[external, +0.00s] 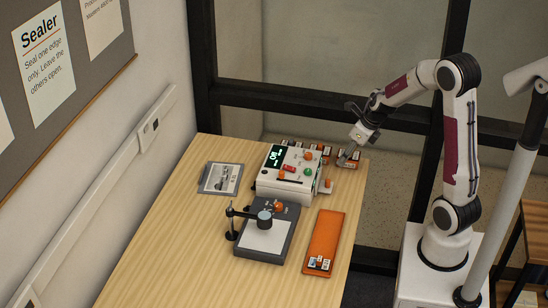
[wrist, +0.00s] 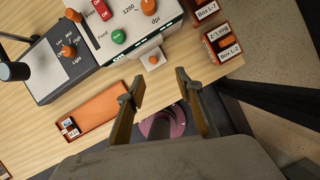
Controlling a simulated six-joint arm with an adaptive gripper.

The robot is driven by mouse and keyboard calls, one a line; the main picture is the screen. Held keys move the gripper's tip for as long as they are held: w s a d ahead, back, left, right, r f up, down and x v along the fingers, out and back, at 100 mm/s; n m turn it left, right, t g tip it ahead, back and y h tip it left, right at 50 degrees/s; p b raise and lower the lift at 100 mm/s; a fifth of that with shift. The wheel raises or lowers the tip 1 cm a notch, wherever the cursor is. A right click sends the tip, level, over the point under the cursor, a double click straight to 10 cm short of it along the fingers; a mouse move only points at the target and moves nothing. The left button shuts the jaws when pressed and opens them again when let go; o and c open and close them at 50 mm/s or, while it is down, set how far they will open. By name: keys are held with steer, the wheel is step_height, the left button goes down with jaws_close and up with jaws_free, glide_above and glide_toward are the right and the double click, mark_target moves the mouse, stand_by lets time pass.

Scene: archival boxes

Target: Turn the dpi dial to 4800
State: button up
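The dpi dial (wrist: 149,5) is an orange knob on the white machine (wrist: 135,38), cut by the top edge of the wrist view. The labels "1200" and "dpi" show beside it, but I cannot tell which mark it points at. In the external view the white machine (external: 268,188) stands on the table with a lit display (external: 275,156); an orange knob (external: 308,155) is at its far right. My gripper (external: 346,158) is right of the machine, above the table's right edge. In the wrist view my gripper (wrist: 160,83) is open and empty, apart from the dial.
A red switch (wrist: 101,9), a green button (wrist: 118,36) and a small white block with an orange top (wrist: 153,59) are near the dial. Labelled boxes (wrist: 222,43) stand beside the machine. A grey stand with a lamp (external: 265,240) and an orange tray (external: 324,240) are in front.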

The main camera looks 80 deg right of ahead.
steer(key=w+d+r+m+t+h, duration=0.1)
steer(key=w+d+r+m+t, duration=0.2)
steer(key=w+m, duration=0.45)
steer(key=w+d+r+m+h, duration=0.4)
steer(key=w+d+m, duration=0.1)
steer(key=d+m, duration=0.5)
steer(key=s+a+f+m+g+y, duration=0.1)
steer(key=a+m, duration=0.3)
steer(key=m, duration=0.5)
steer(key=s+a+f+m+g+y, duration=0.1)
steer(key=a+f+m+g+y, duration=0.1)
steer(key=m, duration=0.6)
steer(key=a+f+y, duration=0.1)
steer(key=a+y, duration=0.1)
steer(key=a, duration=0.1)
steer(key=shift+s+f+m, duration=0.15)
steer(key=shift+f+m, duration=0.05)
steer(key=shift+m, duration=0.15)
